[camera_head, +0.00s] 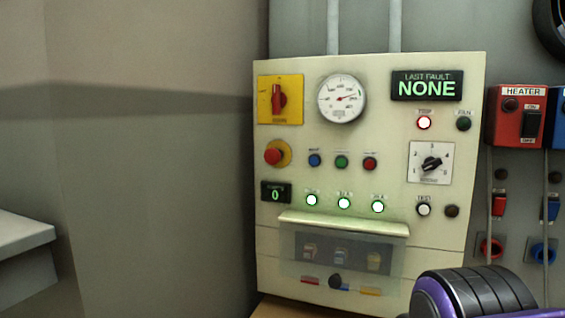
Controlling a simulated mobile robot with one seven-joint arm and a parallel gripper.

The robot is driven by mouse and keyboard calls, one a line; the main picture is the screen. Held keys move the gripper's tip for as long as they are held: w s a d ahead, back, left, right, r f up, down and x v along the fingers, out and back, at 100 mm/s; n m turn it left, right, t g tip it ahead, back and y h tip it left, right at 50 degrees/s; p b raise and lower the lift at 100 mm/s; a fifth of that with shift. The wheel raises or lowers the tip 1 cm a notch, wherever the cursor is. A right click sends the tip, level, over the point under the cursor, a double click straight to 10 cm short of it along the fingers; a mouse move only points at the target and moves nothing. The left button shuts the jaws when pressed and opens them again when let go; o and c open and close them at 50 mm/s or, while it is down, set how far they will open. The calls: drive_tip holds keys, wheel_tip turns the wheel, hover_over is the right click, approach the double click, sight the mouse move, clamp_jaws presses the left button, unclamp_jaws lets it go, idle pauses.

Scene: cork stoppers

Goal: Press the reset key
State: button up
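A cream control panel (385,130) stands against the wall. A row on it has a blue key (315,160), a green key (341,162) and a red key (370,164). The small labels above them are too blurred to read, so I cannot tell for sure which is the reset key. A display (427,86) reads "LAST FAULT: NONE". A stop lamp (424,122) glows white with a red rim. A black and purple part of my arm shows at the bottom right, but the gripper's fingers are not in view.
The panel also bears a red emergency knob (273,155), a yellow-plated red switch (279,100), a gauge (342,99), a rotary dial (432,163) and a clear cover (342,252) low down. A red heater box (516,116) is at right. A pale surface (24,236) juts in at left.

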clamp_jaws()
idle(1.4)
